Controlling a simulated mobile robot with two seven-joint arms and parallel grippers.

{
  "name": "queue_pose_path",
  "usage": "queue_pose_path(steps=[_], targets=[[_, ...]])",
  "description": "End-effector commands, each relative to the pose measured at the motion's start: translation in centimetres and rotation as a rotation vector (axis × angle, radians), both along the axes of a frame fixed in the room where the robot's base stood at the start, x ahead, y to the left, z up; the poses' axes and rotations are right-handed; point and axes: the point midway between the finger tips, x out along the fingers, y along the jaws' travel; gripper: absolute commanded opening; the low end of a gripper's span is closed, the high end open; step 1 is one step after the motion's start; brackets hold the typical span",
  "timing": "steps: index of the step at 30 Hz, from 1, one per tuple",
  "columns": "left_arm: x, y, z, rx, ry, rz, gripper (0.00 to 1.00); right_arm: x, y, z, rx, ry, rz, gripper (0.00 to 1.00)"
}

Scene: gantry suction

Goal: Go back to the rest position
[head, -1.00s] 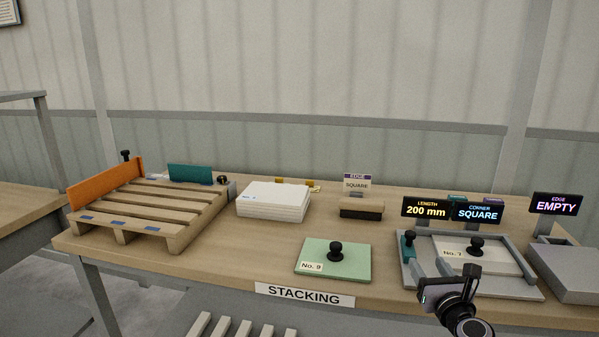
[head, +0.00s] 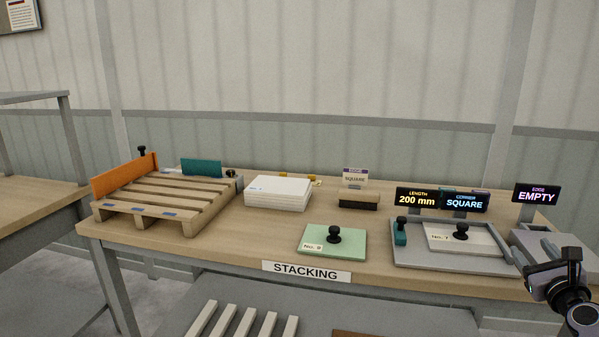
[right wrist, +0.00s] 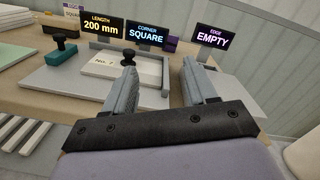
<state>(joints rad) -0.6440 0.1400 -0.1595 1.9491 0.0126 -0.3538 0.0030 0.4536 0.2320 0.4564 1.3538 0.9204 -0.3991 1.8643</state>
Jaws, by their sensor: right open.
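My right gripper (head: 549,270) is at the lower right of the head view, in front of the table's right end. In the right wrist view its two fingers (right wrist: 158,85) stand apart with nothing between them. Beyond them is the grey measuring tray (head: 440,258), which holds a white plate marked No. 7 (head: 480,240) with a black knob. The plate also shows in the right wrist view (right wrist: 150,70), partly hidden by a finger. My left gripper is not in view.
The table (head: 220,246) carries a wooden pallet (head: 165,192), a white stack (head: 278,193), a brush-like block (head: 358,201) and a green plate No. 9 (head: 345,245). Signs read 200 mm (head: 417,199), SQUARE (head: 464,202) and EMPTY (head: 536,195). A grey box (head: 535,243) stands at the right end.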

Motion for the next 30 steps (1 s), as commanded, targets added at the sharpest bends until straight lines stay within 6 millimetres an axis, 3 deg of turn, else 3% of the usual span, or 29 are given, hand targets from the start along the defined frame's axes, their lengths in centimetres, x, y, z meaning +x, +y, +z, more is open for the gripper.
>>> queue_pose_path(steps=[1, 3, 11, 17, 22, 26, 30], targets=[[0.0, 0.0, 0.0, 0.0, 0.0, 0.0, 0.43, -0.8, -2.6, 1.6, -0.059, 0.0, -0.028, 0.57], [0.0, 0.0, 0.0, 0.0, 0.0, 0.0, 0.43, -1.7, -5.5, 3.5, -0.126, 0.001, -0.06, 0.57], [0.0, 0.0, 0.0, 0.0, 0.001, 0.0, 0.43, -5.2, -13.3, 10.8, -0.335, 0.0, -0.163, 0.57], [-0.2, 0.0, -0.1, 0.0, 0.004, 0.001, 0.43, -5.6, -8.6, 3.1, -0.818, 0.252, -0.078, 0.57], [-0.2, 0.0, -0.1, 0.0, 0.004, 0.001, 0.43, -7.4, -3.5, -4.7, -1.322, 0.445, 0.08, 0.57], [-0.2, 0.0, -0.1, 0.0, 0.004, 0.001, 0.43, -10.5, 1.2, -11.2, -1.751, 0.539, 0.266, 0.57], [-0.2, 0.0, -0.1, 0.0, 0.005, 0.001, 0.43, -15.3, 6.6, -17.7, -2.199, 0.54, 0.503, 0.57]])
